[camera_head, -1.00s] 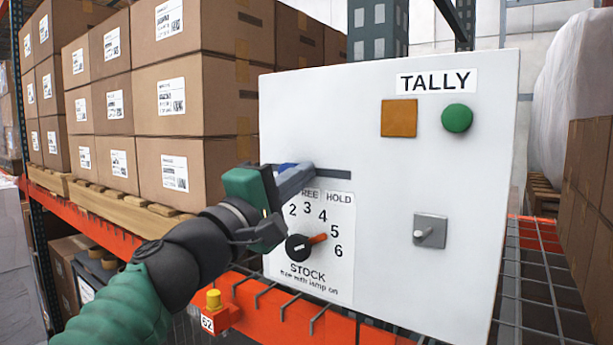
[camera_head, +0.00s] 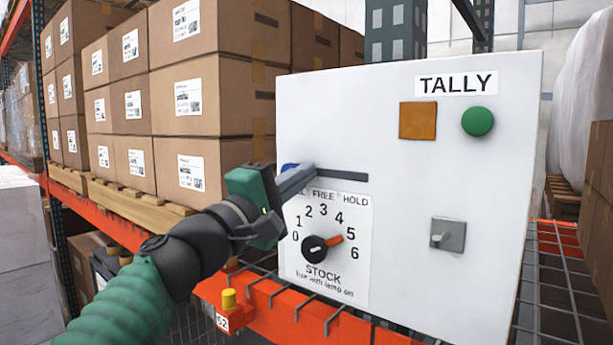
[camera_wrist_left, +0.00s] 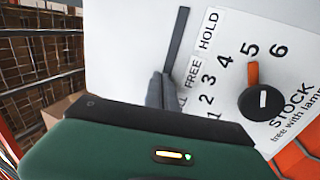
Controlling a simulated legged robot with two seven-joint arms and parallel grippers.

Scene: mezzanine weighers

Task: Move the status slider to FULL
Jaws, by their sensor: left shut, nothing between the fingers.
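The white TALLY panel (camera_head: 400,150) fills the middle of the head view. The status slider's dark slot (camera_head: 343,176) runs above the labels FREE and HOLD; the label at its left end is mostly covered. The slot also shows in the wrist view (camera_wrist_left: 179,40). A blue piece, apparently the slider knob (camera_head: 290,166), shows behind my fingers near the slot's left end, mostly hidden. My left gripper (camera_head: 311,171) is shut and empty, its fingertips against or close to the slot; contact is unclear. Its fingers also show in the wrist view (camera_wrist_left: 160,90). My right gripper is not in view.
Below the slot, a black STOCK dial (camera_head: 314,248) has its orange pointer near 5. An orange square (camera_head: 418,120), a green button (camera_head: 478,121) and a grey toggle (camera_head: 447,235) sit further right. Stacked cartons (camera_head: 185,95) stand behind at left; an orange beam (camera_head: 300,315) runs below.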

